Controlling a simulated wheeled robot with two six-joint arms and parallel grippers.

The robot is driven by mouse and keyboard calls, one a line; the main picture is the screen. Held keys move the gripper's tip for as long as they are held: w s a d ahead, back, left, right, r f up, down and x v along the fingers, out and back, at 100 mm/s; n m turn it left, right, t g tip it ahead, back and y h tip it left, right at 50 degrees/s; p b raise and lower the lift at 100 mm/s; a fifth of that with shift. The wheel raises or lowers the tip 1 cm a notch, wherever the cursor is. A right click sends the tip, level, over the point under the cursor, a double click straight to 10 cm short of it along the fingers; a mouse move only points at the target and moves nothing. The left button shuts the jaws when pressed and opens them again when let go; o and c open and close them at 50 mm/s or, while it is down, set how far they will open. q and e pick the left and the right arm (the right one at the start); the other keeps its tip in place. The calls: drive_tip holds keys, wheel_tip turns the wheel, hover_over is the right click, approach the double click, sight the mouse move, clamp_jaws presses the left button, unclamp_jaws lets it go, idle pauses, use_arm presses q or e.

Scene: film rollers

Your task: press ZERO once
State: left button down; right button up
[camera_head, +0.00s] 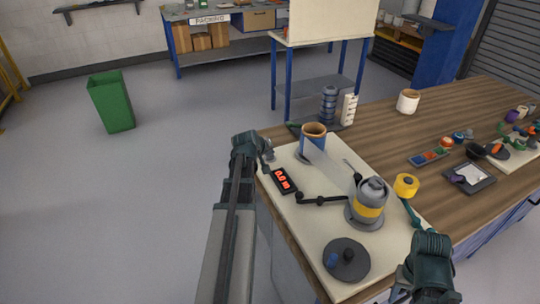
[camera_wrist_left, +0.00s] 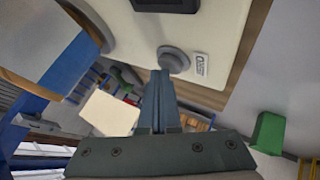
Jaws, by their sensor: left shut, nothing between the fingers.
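The ZERO button is a grey round knob (camera_wrist_left: 173,60) on the cream board, beside a small white label (camera_wrist_left: 200,65) whose print is hard to read. My left gripper (camera_wrist_left: 163,78) is shut and empty, its fingertips right at the button's edge; I cannot tell if they touch it. In the head view my left gripper (camera_head: 265,153) is at the board's far left corner and largely covers the button. A black display (camera_head: 284,180) with red digits lies close by. My right gripper (camera_head: 409,217) is at the lower right; its jaws are unclear.
A blue roller (camera_head: 313,145) and a grey-yellow roller (camera_head: 369,205) stand on the cream board (camera_head: 310,220) with a pale film strip between them. A dark disc (camera_head: 346,260) is at the front. A yellow spool (camera_head: 406,185) is just beyond my right gripper.

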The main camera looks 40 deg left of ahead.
sight(269, 158)
use_arm(q)
drive_tip(key=shift+r+p, duration=0.45)
drive_tip(key=shift+r, duration=0.2)
wheel_tip(269, 158, up, 5)
drive_tip(key=p, duration=0.5)
drive_tip(key=shift+s+f, duration=0.1)
idle(0.7)
